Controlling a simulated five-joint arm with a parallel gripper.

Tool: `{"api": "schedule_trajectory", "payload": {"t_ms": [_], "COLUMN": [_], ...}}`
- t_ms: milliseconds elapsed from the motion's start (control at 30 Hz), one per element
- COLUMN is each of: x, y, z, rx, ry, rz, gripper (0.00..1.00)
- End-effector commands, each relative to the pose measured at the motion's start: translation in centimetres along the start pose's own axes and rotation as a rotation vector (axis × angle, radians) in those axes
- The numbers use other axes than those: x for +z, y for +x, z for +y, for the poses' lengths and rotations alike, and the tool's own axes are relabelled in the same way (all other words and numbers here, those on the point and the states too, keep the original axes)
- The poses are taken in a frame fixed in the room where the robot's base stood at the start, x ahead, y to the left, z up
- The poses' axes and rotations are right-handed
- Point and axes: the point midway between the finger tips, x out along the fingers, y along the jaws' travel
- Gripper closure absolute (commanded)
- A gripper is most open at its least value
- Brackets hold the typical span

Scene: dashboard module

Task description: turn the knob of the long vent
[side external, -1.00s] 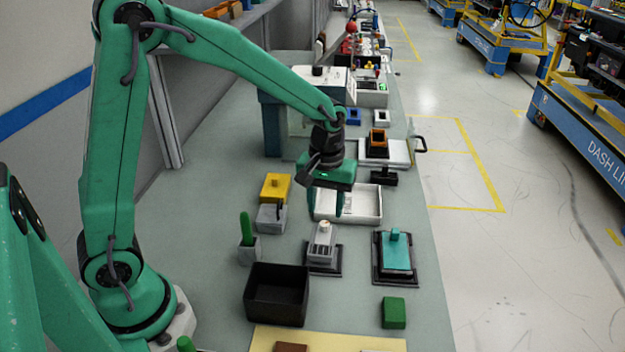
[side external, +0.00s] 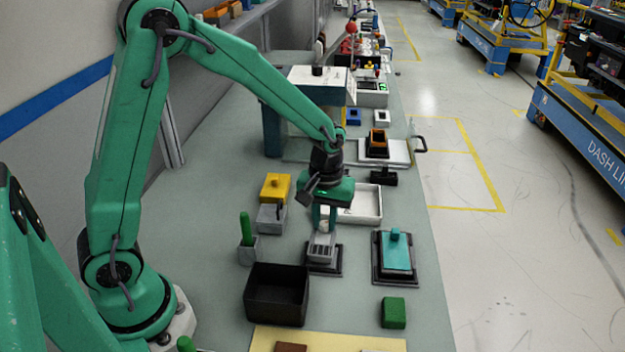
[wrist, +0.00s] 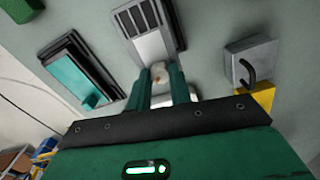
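The long vent (side external: 321,250) is a light grey slatted piece in a dark frame, lying on the bench in front of my gripper. In the wrist view the vent (wrist: 151,40) is at the top middle, slats pointing away. Its small pale knob (wrist: 159,73) shows at the near end. My gripper (side external: 324,226) points down over that end. In the wrist view my gripper (wrist: 160,77) has one finger on each side of the knob, with narrow gaps that look clear. The fingers are open around the knob. The knob is mostly hidden by the fingers in the side view.
A teal vent (side external: 397,253) in a dark frame lies to the right. A black bin (side external: 276,295) stands front left, near a grey holder with a green stick (side external: 246,233). Grey (side external: 271,218) and yellow (side external: 275,186) blocks are left; a white tray (side external: 367,207) is behind.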

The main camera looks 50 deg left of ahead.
Motion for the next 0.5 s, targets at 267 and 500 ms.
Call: {"api": "schedule_trajectory", "payload": {"t_ms": [267,500], "x": [-0.01,-0.02], "y": [-0.03,-0.04], "z": [0.01,0.01], "rx": [0.0,0.0], "ry": [0.021,0.115], "rz": [0.0,0.001], "gripper": [1.0,1.0]}}
